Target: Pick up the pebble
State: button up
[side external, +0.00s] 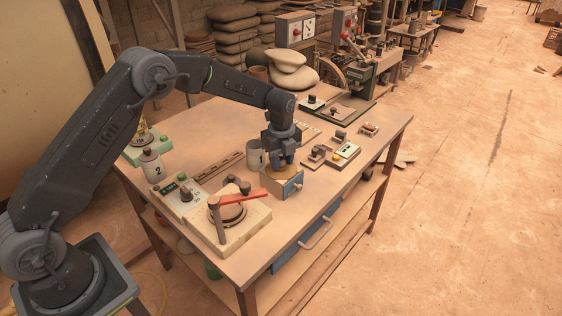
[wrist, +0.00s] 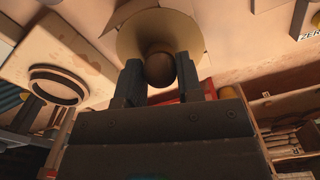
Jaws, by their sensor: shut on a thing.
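My gripper (side external: 282,160) points down over a small box with a blue-grey front (side external: 292,187) near the table's front edge. In the wrist view its two dark fingers (wrist: 159,72) are closed on the sides of a dark brown, rounded thing (wrist: 160,66), which looks like the pebble. A round tan pan (wrist: 130,40) shows just behind it; in the side view the pan (side external: 271,169) sits on the box, below the fingers. The pebble is hidden by the fingers in the side view. I cannot tell whether it still touches the pan.
A grey mug (side external: 254,158) stands close to the left of my gripper. The table's front right part (side external: 330,187) is clear.

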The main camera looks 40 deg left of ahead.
jog(key=shift+r, duration=0.15)
jog(key=shift+r, duration=0.65)
notch_tip(320, 180, up, 3)
jog(key=shift+f, duration=0.1)
jog(key=s+a+r, duration=0.5)
jog(key=a+r, duration=0.1)
jog(key=a, duration=0.4)
jog(key=w+a+f, duration=0.1)
jog(key=w+f, duration=0.1)
jog(key=w, duration=0.4)
jog(key=shift+w+a+f, duration=0.15)
jog(key=shift+w+a, duration=0.1)
jog(key=shift+a, duration=0.1)
jog(key=shift+f, duration=0.1)
jog(key=shift+f, duration=2.9)
